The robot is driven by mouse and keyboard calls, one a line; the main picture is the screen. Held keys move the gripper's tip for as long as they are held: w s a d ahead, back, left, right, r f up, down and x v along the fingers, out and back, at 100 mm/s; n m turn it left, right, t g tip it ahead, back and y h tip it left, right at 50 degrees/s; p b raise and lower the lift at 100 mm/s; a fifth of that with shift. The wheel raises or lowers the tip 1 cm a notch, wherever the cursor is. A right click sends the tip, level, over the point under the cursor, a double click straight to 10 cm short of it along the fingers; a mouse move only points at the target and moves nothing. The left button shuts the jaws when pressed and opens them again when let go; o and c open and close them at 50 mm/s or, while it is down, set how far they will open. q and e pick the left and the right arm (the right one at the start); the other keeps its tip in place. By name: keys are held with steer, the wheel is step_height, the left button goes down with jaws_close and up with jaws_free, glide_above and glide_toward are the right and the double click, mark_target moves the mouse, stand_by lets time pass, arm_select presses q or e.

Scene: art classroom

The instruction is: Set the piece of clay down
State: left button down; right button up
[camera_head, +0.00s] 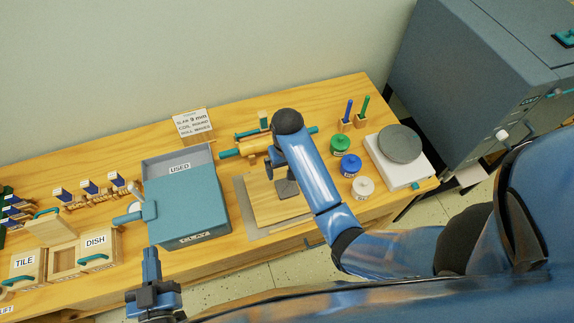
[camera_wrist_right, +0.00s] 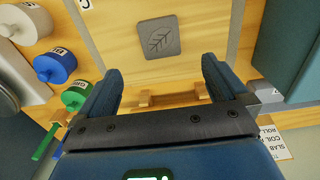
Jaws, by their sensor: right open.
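The piece of clay, a grey square slab with a leaf print, lies flat on a pale wooden board, seen in the right wrist view (camera_wrist_right: 158,38) and partly behind my right arm in the head view (camera_head: 287,189). The board (camera_head: 262,205) rests on a grey mat on the table. My right gripper (camera_wrist_right: 160,80) is open and empty, its fingers spread apart and clear of the clay.
A blue-grey USED box (camera_head: 190,208) stands left of the board. A rolling pin (camera_head: 243,151) lies behind it. Green (camera_head: 340,145), blue (camera_head: 349,164) and white (camera_head: 363,187) jars and a turntable (camera_head: 399,144) stand to the right. DISH and TILE boxes (camera_head: 97,253) are far left.

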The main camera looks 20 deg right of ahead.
steer(key=s+f+t, duration=0.1)
steer(key=d+f+t, duration=0.1)
steer(key=f, duration=0.1)
steer(key=s+d+f+t, duration=0.1)
steer(key=t, duration=0.1)
steer(key=shift+s+d+f+y, duration=0.15)
steer(key=shift+s+f+y, duration=0.15)
steer(key=shift+s+f, duration=0.05)
steer(key=s+d+r+t, duration=0.2)
steer(key=s+r+t, duration=0.5)
steer(key=s+r, duration=0.2)
steer(key=s+d+r+t, duration=0.3)
steer(key=s+r+t, duration=0.3)
steer(key=s+r, duration=0.3)
steer(key=shift+d+r+t, duration=0.2)
steer(key=shift+r+t, duration=0.05)
steer(key=shift+t, duration=0.15)
